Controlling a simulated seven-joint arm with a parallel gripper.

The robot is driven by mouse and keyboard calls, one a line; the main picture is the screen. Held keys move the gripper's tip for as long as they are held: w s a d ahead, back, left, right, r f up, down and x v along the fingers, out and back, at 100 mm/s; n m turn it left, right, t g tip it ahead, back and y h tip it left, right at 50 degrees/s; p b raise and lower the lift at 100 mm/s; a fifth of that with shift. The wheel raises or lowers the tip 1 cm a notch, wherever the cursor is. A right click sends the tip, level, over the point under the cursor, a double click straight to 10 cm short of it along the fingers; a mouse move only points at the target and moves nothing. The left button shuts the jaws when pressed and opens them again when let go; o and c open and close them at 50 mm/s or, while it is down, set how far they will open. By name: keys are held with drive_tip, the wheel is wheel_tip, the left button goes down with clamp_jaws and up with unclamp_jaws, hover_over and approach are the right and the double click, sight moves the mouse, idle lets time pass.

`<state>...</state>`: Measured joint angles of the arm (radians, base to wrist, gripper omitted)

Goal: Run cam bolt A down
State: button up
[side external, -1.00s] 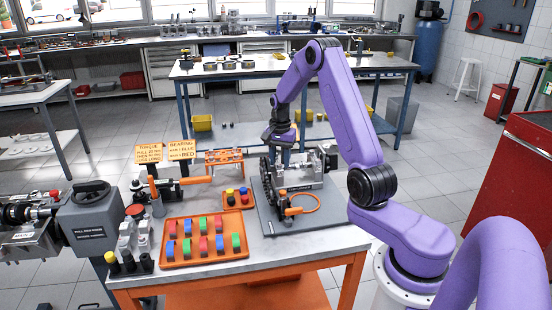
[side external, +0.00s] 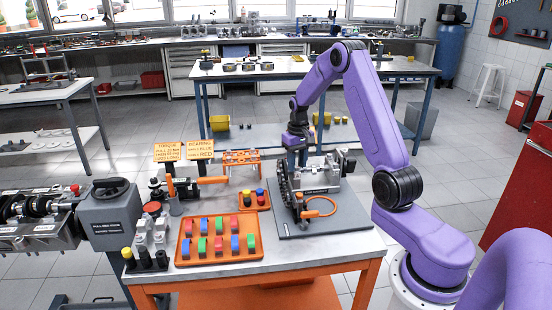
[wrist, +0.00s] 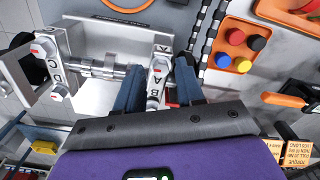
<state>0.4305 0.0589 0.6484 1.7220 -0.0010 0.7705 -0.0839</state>
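The cam fixture (side external: 318,180) stands on a grey plate on the bench, under my gripper (side external: 297,157). In the wrist view, a metal cap lettered A and B (wrist: 158,72) lies between the two blue fingers of my gripper (wrist: 158,88). The fingers are apart, one on each side of the cap; I cannot tell if they touch it. Bolt heads with red marks show on this cap, the one nearer the letter A partly unclear. A second cap lettered C and D (wrist: 45,62) is at the left. I see no tool in my gripper.
An orange tray of coloured blocks (side external: 262,250) and a small tray of pegs (side external: 246,205) sit left of the fixture. A chain (wrist: 207,35) runs close right of the cap. An orange ring (side external: 321,207) lies in front. A grey machine (side external: 112,215) stands far left.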

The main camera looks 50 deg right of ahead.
drive_tip(key=n, duration=0.5)
drive_tip(key=shift+a, duration=0.1)
drive_tip(key=n, duration=1)
drive_tip(key=shift+r+n, duration=0.3)
drive_tip(key=shift+r, duration=0.05)
wheel_tip(320, 180, up, 17)
drive_tip(key=s+a+f, duration=0.1)
drive_tip(key=s+a, duration=0.4)
drive_tip(key=a, duration=0.7)
drive_tip(key=s+a+f, duration=0.1)
drive_tip(key=s+a, duration=0.4)
drive_tip(key=a, duration=0.7)
drive_tip(key=shift+a+n, duration=0.4)
